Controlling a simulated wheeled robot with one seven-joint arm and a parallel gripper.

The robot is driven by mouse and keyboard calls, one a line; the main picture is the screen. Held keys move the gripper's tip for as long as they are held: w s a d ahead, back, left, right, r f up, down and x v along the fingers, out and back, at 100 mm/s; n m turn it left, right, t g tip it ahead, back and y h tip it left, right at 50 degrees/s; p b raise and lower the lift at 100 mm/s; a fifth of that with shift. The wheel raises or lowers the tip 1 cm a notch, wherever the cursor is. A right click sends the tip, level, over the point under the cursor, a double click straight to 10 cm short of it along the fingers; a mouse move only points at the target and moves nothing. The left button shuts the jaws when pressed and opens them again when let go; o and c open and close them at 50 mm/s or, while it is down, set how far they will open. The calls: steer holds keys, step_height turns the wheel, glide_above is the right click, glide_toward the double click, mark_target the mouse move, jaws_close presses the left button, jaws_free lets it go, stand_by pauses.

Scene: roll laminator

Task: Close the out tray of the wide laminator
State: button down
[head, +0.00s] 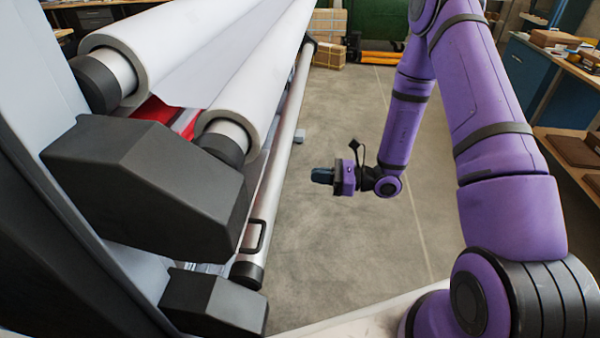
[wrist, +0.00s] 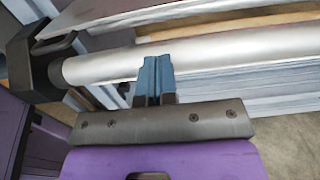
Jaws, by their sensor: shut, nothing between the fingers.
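The wide laminator (head: 145,180) fills the left of the head view, with large white rolls and dark end housings. Along its lower side runs a long silver bar (head: 285,135) with a dark end cap and a black handle (head: 253,236). I cannot tell for sure which part is the out tray. My gripper (head: 318,175) is to the right of the bar, apart from it in the head view, pointing left toward the laminator. In the wrist view its blue fingers (wrist: 155,68) are together and empty, in front of a silver bar (wrist: 215,50); contact is unclear.
Bare concrete floor (head: 350,260) lies open right of the laminator. Stacked boxes (head: 328,38) stand at the far end. A blue cabinet (head: 525,75) and benches with brown items line the right side.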

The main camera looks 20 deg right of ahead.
steer(key=x, duration=1.3)
steer(key=shift+r, duration=0.1)
steer(key=x, duration=1.2)
steer(key=shift+a, duration=0.1)
steer(key=shift+a+r, duration=0.1)
steer(key=shift+a, duration=0.1)
